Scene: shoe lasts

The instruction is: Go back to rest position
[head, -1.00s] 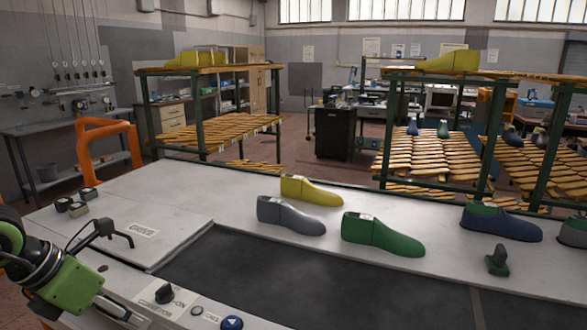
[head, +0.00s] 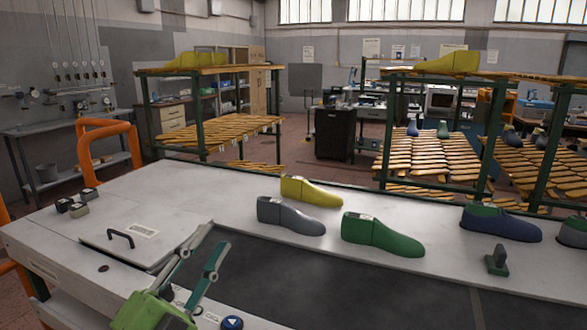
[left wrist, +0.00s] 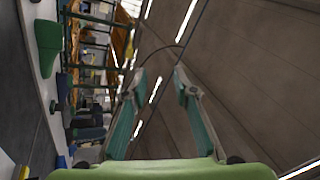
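My left gripper (head: 212,238) is over the front left part of the workbench, pointing up and away. Its two teal-and-grey fingers stand apart with nothing between them. They also show apart in the left wrist view (left wrist: 160,78), against the ceiling. A grey shoe last (head: 290,216), a yellow last (head: 311,191) and a green last (head: 382,235) stand on the white bench top (head: 150,185), apart from the gripper. A blue last (head: 501,223) stands further right. My right gripper is not in view.
A dark panel (head: 330,280) lies along the bench front. A flat lid with a black handle (head: 120,238) and small dark blocks (head: 72,206) are at the left. A small dark green piece (head: 497,262) stands at right. Shelving racks (head: 435,150) stand behind the bench.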

